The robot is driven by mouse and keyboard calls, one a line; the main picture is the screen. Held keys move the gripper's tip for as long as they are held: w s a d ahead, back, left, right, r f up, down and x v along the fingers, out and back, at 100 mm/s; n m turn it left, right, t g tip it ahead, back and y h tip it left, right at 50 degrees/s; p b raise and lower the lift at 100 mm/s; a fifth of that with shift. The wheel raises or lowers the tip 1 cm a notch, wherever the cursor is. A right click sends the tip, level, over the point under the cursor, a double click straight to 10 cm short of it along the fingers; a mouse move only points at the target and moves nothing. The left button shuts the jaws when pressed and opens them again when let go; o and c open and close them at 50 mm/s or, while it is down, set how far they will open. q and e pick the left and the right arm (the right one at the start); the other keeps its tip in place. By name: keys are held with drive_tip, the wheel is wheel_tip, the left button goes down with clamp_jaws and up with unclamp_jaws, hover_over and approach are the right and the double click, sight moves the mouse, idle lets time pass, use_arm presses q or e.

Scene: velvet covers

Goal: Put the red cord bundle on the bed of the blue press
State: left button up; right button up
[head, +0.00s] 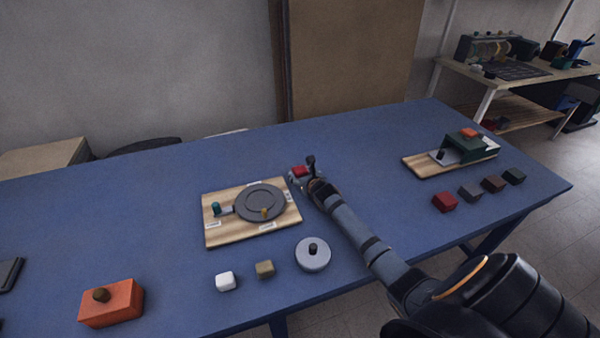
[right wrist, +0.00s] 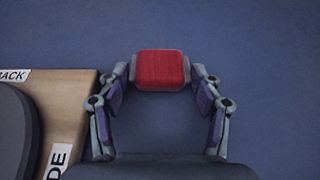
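A red block with rounded edges (right wrist: 161,70), which I take for the red cord bundle, sits between the fingertips of my right gripper (right wrist: 160,75). The fingertips touch its two sides. In the head view the red bundle (head: 299,170) shows at the end of my right arm, just right of a wooden board (head: 212,238) with a grey round plate (head: 260,202) and a teal knob (head: 216,208). I cannot tell how high it is above the table. No plainly blue press shows. A green housing (head: 470,146) stands on another board (head: 415,166) at right. My left gripper is not in view.
Another dark red block (head: 445,202) lies at right beside several dark blocks (head: 493,184). A grey disc with a knob (head: 313,255), a white block (head: 225,281), an olive block (head: 264,269) and an orange box (head: 111,303) stand near the front. The blue table (head: 365,150) is clear toward the back.

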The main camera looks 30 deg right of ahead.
sight(305, 166)
drive_tip(key=c, duration=0.3)
drive_tip(key=shift+r, duration=0.2)
drive_tip(key=shift+c, duration=0.2)
drive_tip(key=r, duration=0.2)
drive_tip(key=s+r, duration=0.1)
drive_tip(key=r, duration=0.1)
drive_tip(key=shift+d, duration=0.1)
drive_tip(key=s+r+p, duration=0.5)
drive_tip(key=s+r, duration=0.3)
drive_tip(key=s, duration=0.5)
drive_tip(key=shift+d+r+p, duration=0.3)
drive_tip(key=shift+d+r, duration=0.05)
drive_tip(key=shift+r, duration=0.05)
